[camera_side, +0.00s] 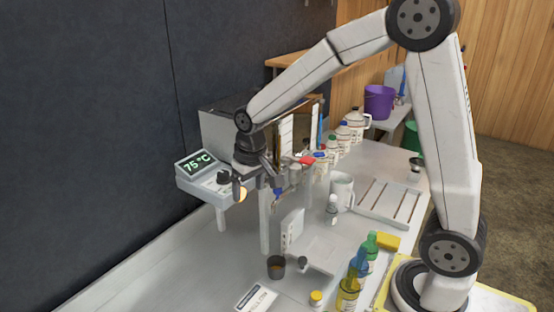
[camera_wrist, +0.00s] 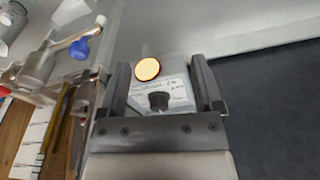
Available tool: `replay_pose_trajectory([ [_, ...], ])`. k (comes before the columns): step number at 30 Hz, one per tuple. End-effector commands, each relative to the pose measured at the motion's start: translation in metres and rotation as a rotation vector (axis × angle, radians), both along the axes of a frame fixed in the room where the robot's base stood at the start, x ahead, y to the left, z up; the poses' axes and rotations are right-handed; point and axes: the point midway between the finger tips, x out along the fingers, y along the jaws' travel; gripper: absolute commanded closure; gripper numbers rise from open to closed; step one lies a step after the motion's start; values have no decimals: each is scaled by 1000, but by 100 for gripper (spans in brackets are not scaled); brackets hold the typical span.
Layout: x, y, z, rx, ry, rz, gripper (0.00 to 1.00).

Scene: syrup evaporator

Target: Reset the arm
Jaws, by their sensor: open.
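My gripper (camera_side: 250,178) hangs at the end of my arm, close beside the control box (camera_side: 205,186) at the left. In the wrist view my gripper (camera_wrist: 161,80) has its two dark fingers apart. Between them I see the front of the box, with a black knob (camera_wrist: 158,101) and a glowing orange lamp (camera_wrist: 147,69). I see nothing held. I cannot tell whether a finger touches the box or knob. The box's green display (camera_side: 196,164) reads 75 °C.
A blue-handled valve (camera_wrist: 79,48) is at the left of the wrist view. A white mug (camera_side: 342,190), a slotted rack (camera_side: 388,202), a dark cup (camera_side: 276,267) and several coloured bottles stand on the counter. A dark wall (camera_side: 90,130) rises behind the box.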

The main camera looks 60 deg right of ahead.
Motion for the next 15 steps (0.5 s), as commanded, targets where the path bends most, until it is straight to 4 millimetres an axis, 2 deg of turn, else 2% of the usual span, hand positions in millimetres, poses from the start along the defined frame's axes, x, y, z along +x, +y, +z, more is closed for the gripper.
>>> replay_pose_trajectory([
  [1, -12, 2, -4, -1, -7, 17, 16],
  [9, -73, 13, -28, -10, -56, 113, 16],
  [15, -112, 17, -43, -17, -87, 168, 16],
])
